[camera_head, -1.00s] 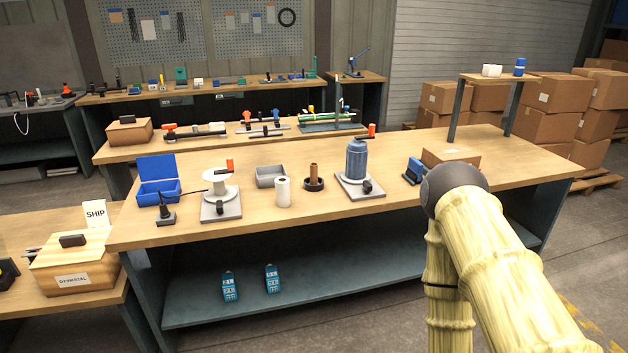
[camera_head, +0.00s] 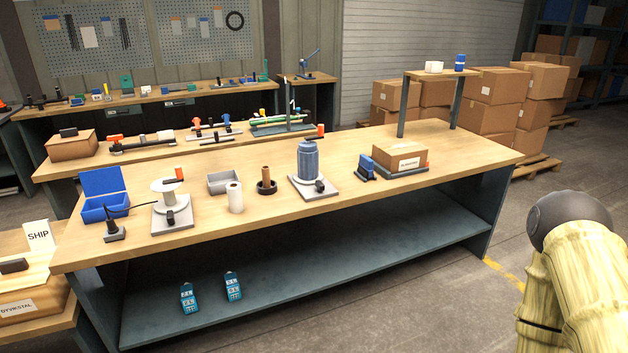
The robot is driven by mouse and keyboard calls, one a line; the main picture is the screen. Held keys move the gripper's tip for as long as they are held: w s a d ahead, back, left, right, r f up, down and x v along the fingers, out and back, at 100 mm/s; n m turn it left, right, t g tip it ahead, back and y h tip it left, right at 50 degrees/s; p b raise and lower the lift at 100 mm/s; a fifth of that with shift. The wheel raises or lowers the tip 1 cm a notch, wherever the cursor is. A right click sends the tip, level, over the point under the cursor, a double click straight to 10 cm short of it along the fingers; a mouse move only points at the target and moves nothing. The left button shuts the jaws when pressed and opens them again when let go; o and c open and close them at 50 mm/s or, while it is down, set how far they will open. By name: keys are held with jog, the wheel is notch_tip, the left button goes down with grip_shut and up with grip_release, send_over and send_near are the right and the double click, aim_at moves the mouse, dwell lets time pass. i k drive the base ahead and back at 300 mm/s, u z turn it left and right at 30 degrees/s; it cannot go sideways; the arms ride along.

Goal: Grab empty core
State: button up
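A brown cardboard-coloured tube (camera_head: 266,174), which looks like the empty core, stands upright in a black round holder (camera_head: 267,188) on the wooden bench. A white roll (camera_head: 235,198) stands to its left, in front of a grey tray (camera_head: 222,182). A blue-grey wrapped roll (camera_head: 308,161) stands on a grey plate to its right. My arm shows at the lower right, well away from the tube. My gripper is out of view.
A white spool on a stand (camera_head: 168,205) and a blue open box (camera_head: 104,197) are at the bench's left. A carton (camera_head: 400,156) lies on a platform at the right. The bench's front edge and right end are clear. Two blue handheld devices lie on the lower shelf.

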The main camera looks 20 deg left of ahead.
aim_at(266, 170)
jog(key=z, duration=0.05)
jog(key=i, duration=1.85)
jog(key=u, duration=1.95)
